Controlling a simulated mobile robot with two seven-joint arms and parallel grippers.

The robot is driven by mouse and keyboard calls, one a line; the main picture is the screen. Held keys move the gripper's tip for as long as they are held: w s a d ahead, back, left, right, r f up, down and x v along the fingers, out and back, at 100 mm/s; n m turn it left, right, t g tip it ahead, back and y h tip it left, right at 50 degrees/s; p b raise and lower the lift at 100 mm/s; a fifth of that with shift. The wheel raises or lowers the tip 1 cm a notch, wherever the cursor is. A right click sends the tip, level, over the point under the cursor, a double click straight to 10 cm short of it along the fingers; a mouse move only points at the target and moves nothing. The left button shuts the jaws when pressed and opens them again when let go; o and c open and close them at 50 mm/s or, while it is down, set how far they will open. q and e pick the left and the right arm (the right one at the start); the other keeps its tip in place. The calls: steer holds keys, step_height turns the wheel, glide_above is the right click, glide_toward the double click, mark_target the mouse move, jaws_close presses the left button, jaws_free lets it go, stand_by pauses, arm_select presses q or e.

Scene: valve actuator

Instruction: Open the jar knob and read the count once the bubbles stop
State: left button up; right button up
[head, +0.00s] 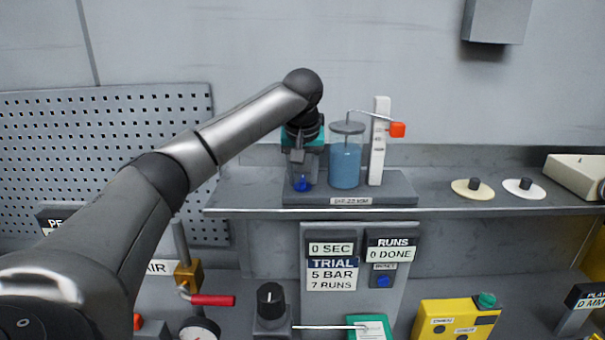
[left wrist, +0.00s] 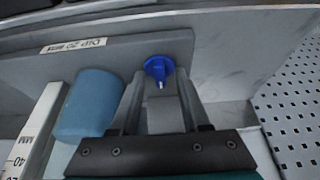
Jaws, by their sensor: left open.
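A clear jar (head: 345,160) of blue liquid stands on a grey block (head: 400,191) on the shelf; I make out no bubbles. The jar also shows in the left wrist view (left wrist: 90,105). A small blue knob (head: 302,184) sits left of the jar, and the left wrist view shows the knob (left wrist: 158,68) with a pale pointer. My left gripper (head: 303,172) is open and points down at the knob. In the left wrist view, the fingertips (left wrist: 159,82) are close to the knob; contact is unclear. The counter (head: 390,249) reads "RUNS 0 DONE". My right gripper is out of view.
Below, a panel (head: 331,268) reads "0 SEC", "TRIAL 5 BAR 7 RUNS". A red-handled valve (head: 212,300) and black dial (head: 270,300) are low. Two discs (head: 473,188) lie right.

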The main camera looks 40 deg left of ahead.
arm_select(q)
steer(key=shift+c, duration=0.3)
jaws_close()
steer(key=shift+m, duration=0.3)
steer(key=m, duration=0.2)
steer(key=m+h, duration=0.1)
steer(key=shift+s+a+m+t+h, duration=0.2)
steer(key=shift+m+t+h, duration=0.1)
steer(key=shift+m, duration=0.1)
steer(key=m+h, duration=0.1)
steer(key=m, duration=0.3)
steer(key=shift+w+a+h, duration=0.1)
steer(key=shift+a+h, duration=0.1)
steer(key=shift+h, duration=0.2)
steer(key=m, duration=0.2)
steer(key=m+h, duration=0.1)
steer(key=m, duration=0.1)
steer(key=shift+a+r+m+h, duration=0.1)
steer(key=shift+a+m+h, duration=0.05)
steer(key=shift+m+h, duration=0.2)
steer(key=shift+w+a+m+g+h, duration=0.1)
steer(key=shift+m+g+h, duration=0.2)
steer(key=shift+m, duration=0.7)
steer(key=shift+w+a+m+g+h, duration=0.1)
steer(key=shift+m+g+h, duration=0.15)
steer(key=shift+m, duration=0.7)
